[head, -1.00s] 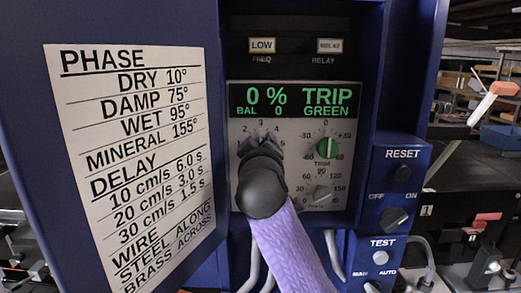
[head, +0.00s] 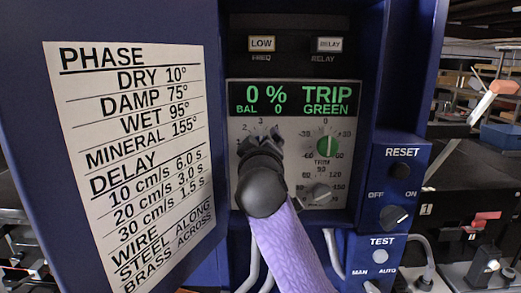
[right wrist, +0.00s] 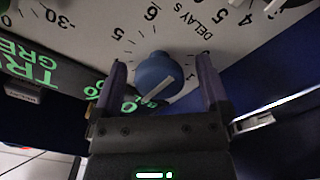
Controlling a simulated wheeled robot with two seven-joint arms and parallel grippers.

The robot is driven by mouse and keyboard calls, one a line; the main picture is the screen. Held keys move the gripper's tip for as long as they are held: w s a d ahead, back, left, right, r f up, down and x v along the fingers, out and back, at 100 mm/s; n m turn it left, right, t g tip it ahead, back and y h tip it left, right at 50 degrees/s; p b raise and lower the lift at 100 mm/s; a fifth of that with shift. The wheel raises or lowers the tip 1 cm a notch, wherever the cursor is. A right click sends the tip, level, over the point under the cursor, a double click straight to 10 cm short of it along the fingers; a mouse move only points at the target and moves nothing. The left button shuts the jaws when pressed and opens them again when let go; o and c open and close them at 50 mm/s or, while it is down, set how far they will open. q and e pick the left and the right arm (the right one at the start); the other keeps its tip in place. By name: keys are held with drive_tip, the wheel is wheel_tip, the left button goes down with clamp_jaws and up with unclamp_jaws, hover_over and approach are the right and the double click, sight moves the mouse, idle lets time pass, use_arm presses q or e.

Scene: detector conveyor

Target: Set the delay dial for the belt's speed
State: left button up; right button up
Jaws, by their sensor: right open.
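The blue delay dial (right wrist: 155,73) shows in the right wrist view, under the printed word DELAY S, with a white pointer line across its face. My right gripper (right wrist: 162,74) is open, with one finger on each side of the dial; I cannot tell whether they touch it. In the head view my right gripper (head: 262,146) covers the dial at the panel's left. Scale numbers 2, 3 and 4 show above it. The chart (head: 130,150) at left lists DELAY: 10 cm/s 6.0 s, 20 cm/s 3.0 s, 30 cm/s 1.5 s. My left gripper is out of view.
The display (head: 294,99) reads 0 % TRIP, BAL 0 GREEN. A green trim knob (head: 327,145) and a grey knob (head: 318,193) sit close to the right of my gripper. The cabinet's right side has a RESET button (head: 400,170) and an OFF/ON switch (head: 395,217).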

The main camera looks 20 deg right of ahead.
drive_tip(key=b+v, duration=0.3)
drive_tip(key=v, duration=0.7)
